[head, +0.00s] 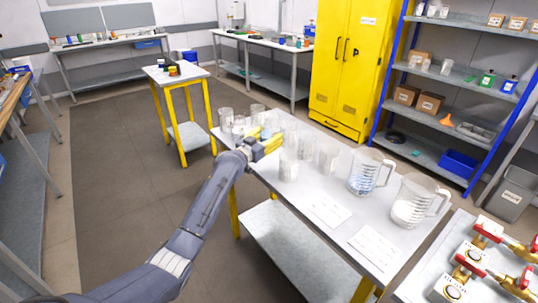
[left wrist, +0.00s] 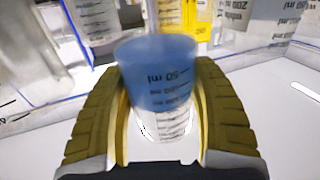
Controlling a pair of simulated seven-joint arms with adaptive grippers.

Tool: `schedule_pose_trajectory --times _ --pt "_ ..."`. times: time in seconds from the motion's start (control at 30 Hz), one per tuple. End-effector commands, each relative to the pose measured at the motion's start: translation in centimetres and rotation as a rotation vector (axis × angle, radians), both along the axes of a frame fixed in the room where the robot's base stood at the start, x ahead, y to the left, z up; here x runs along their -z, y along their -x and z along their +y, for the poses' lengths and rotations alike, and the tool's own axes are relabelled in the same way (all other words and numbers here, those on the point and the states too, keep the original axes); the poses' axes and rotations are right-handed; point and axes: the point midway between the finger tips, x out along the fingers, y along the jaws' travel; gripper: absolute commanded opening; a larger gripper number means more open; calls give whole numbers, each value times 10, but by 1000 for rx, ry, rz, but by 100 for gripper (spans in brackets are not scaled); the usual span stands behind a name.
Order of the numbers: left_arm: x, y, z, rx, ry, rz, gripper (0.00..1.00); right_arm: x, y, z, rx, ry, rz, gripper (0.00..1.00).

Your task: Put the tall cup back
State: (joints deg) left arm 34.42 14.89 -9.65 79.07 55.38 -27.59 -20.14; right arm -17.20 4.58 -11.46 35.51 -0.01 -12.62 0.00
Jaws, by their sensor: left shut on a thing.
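My left gripper (head: 268,142) reaches over the white table from the left, its yellow fingers among clear cups. In the left wrist view the left gripper (left wrist: 160,115) is shut on a graduated cup (left wrist: 156,78), which looks blue in its upper part and clear with dark marks below. The cup stands roughly upright between the fingers. I cannot tell whether it is the tall cup, or whether its base touches the table. Other clear cups stand behind the gripper (head: 226,118) and to its right (head: 289,163). My right gripper is not in view.
A clear jug with bluish liquid (head: 363,175) and a jug with white contents (head: 412,207) stand further right on the white table (head: 290,195). Two printed sheets lie near its front edge. Red-handled valves (head: 470,262) are at the lower right.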

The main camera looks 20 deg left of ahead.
Motion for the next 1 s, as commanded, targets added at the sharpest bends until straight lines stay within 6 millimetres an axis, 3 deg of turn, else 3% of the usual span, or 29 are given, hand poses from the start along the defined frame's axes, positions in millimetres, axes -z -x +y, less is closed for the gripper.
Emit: schedule_pose_trajectory --times 0.2,1.0 --pt "30 0 0 0 -1 1 19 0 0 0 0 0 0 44" --pt "81 0 0 1 0 -1 19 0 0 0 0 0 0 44"
